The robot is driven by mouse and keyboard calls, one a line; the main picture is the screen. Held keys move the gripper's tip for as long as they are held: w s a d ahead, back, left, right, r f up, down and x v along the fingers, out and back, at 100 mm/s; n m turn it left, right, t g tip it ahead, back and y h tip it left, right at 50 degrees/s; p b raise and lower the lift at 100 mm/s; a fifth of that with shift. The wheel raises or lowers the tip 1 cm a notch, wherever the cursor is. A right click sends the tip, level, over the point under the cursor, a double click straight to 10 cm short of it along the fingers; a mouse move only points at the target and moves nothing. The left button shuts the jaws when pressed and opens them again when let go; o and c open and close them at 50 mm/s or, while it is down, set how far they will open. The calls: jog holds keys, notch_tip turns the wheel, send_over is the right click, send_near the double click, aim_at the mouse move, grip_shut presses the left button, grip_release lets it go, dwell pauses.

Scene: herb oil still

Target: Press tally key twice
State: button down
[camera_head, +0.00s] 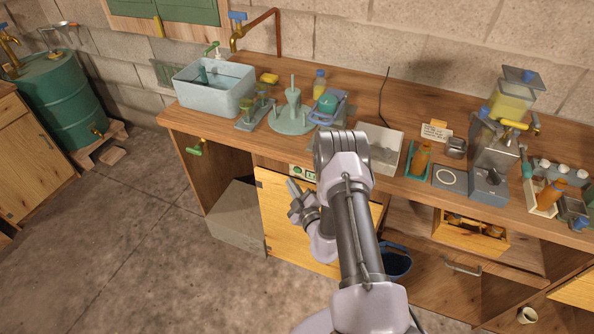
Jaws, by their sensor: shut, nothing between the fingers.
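A small pale panel with green parts (303,173) is set in the front face of the bench, just under the top's edge. It may carry the tally key, but it is too small to read any mark, and my arm hides what lies just right of it. My gripper (293,186) is shut and empty. It is in front of the bench, a little below and left of the panel, and looks apart from it.
An open yellow door (285,225) stands behind my gripper. A grey box (235,215) is at its left.

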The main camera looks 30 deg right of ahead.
jog(key=shift+s+a, duration=0.85)
jog(key=shift+a, duration=0.3)
dwell(1.6)
